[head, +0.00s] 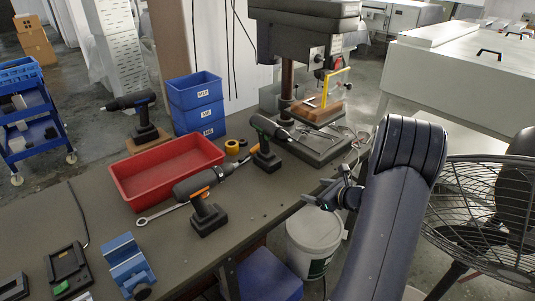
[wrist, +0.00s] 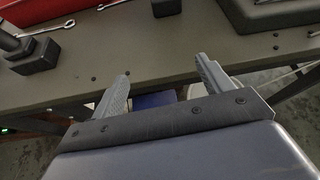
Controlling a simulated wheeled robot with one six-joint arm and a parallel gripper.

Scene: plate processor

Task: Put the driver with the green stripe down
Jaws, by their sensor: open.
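A dark driver with what looks like a green stripe (head: 265,142) stands upright on its battery on the workbench (head: 95,206), right of the red tray. The lower part of this driver (wrist: 166,7) shows at the top of the wrist view. My gripper (head: 318,190) is open and empty, off the bench's right edge and apart from the driver; in the wrist view its two fingers (wrist: 162,68) are spread with nothing between them. An orange-striped driver (head: 205,207) stands nearer the front. A third dark driver (head: 141,116) stands at the back left.
The red tray (head: 165,193) lies between the drivers. A wrench (head: 160,213) and blue vise (head: 128,266) lie in front. A white bucket (head: 314,235) and fan (head: 490,215) stand off the bench.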

